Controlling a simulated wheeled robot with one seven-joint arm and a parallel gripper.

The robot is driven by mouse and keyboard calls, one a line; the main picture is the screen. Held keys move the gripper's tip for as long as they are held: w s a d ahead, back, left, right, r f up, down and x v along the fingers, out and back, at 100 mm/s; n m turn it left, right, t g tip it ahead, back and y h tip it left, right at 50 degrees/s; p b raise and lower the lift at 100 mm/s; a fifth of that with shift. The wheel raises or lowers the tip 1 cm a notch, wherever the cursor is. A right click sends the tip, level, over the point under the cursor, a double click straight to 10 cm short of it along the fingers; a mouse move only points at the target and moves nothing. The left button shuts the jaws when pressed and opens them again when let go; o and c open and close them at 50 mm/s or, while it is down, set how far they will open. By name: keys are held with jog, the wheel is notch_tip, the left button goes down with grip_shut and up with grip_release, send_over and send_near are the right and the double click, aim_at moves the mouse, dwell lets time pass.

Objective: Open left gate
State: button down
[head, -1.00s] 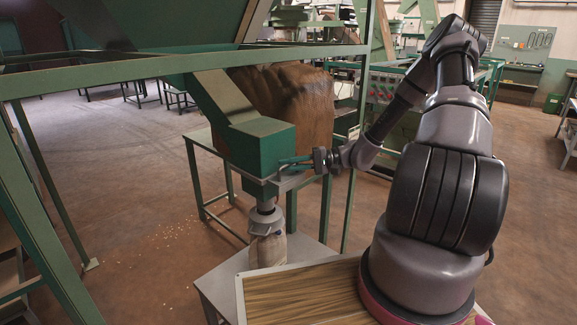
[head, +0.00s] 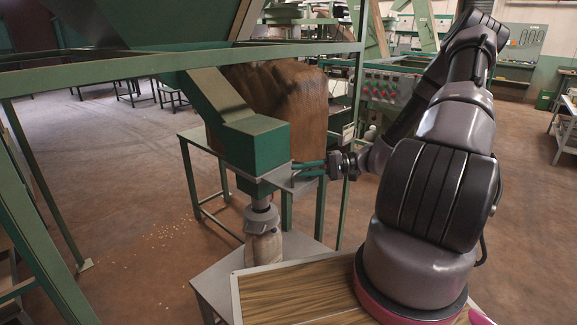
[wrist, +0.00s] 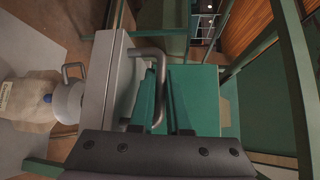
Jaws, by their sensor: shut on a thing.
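The gate is a flat grey metal plate (head: 303,183) under the green hopper chute box (head: 255,146) in the head view. It sticks out past the box's right side. In the wrist view the grey plate (wrist: 117,75) stands at left of centre, with a bent grey bar handle (wrist: 160,65) on it. My gripper (head: 308,169) is at the plate's outer end, its teal fingers (wrist: 163,98) shut on the handle. The fingers partly hide the handle's grip. Below the gate, a grey spout (head: 261,217) leads into a pale sack (head: 264,246).
A green frame post (head: 352,130) stands close to my wrist, with a crossbar above the chute. A large brown sack (head: 280,100) is behind the box. A grey stand (head: 215,280) and a wood-topped panel (head: 290,295) are below.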

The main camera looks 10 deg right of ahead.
jog(key=shift+s+d, duration=0.4)
jog(key=shift+s, duration=0.15)
jog(key=c, duration=0.9)
grip_release()
jog(key=v, duration=1)
jog(key=shift+d, duration=0.4)
